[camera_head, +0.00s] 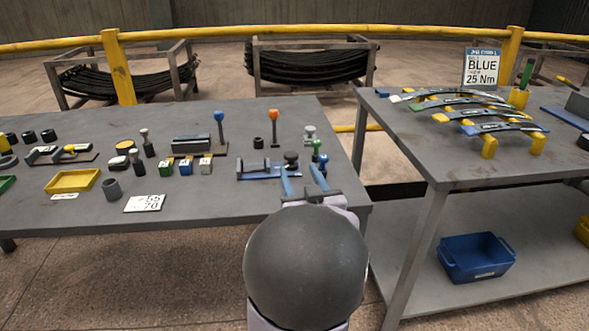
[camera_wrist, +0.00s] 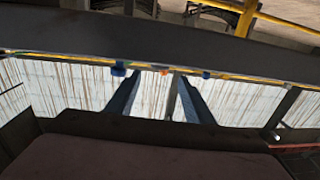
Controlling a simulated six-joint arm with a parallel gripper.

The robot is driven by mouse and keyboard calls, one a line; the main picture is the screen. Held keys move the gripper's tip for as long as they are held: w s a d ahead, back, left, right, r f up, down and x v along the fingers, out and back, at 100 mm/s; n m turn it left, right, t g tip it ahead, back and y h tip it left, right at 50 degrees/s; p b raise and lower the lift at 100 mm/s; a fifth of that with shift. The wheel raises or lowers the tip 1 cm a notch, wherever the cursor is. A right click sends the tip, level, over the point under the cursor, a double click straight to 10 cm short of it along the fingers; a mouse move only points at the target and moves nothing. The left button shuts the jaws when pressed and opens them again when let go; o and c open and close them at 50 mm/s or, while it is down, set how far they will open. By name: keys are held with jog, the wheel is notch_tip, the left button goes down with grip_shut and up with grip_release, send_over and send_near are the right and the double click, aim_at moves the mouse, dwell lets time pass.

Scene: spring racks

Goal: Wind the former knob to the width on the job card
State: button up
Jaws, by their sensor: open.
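The former appears to be the low blue-based fixture (camera_head: 258,173) with grey uprights near the left table's right end. A dark round knob (camera_head: 291,157) stands at its right end. My gripper (camera_head: 301,174) is open, with two blue fingers apart. In the head view its tips lie just below the knob in the picture; I cannot tell whether they touch it. In the wrist view my gripper (camera_wrist: 158,98) shows nothing clearly held between the fingers. A sign (camera_head: 482,69) on the right table reads BLUE, 25 Nm.
Blue (camera_head: 219,118) and orange (camera_head: 273,117) topped posts stand behind the former. Small blocks and a yellow tray (camera_head: 73,180) lie left. The right table (camera_head: 440,155) holds leaf springs (camera_head: 470,106). A gap separates the tables.

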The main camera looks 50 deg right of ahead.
aim_at(293, 158)
jog(key=shift+x, duration=3.7)
jog(key=c, duration=1)
